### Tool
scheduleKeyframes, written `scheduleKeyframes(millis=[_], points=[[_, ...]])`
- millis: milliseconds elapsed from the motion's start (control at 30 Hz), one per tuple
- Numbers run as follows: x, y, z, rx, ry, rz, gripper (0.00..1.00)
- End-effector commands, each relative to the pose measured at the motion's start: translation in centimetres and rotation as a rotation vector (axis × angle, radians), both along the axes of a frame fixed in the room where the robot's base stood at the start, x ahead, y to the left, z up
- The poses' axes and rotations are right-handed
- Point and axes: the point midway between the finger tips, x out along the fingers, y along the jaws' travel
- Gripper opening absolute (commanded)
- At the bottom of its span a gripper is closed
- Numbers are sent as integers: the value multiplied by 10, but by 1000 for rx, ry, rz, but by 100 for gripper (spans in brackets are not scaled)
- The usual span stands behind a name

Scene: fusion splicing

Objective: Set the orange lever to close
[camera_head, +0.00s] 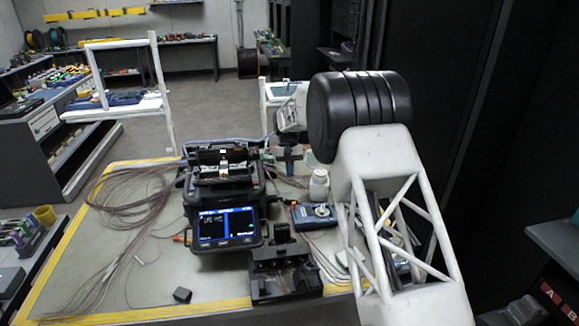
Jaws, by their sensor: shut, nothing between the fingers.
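The black fusion splicer (226,196) stands on the workbench with its screen lit, facing the camera. Its top looks open, with a small pale and orange-tinted part (223,160) in the middle. A small orange piece (180,238) shows at the splicer's lower left. I cannot tell which of these, if either, is the orange lever, or how the lever is set. My gripper (288,160) is small and dark, behind and right of the splicer, pointing down. It looks shut and empty, apart from the splicer. My arm's black joint and white link hide part of the area to its right.
A blue device with a round knob (315,213) and a white bottle (319,186) stand right of the splicer. A black tray-like holder (285,272) is in front. Cables (130,200) lie coiled at left. A small dark block (182,295) lies near the front edge.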

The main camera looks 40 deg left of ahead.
Motion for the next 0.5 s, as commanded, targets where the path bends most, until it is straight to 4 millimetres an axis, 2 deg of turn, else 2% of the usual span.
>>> scheduleKeyframes(millis=[400,500], points=[[-17,-17,-60,-1,1,0,0],[-26,-25,-58,1,-1,0,0]])
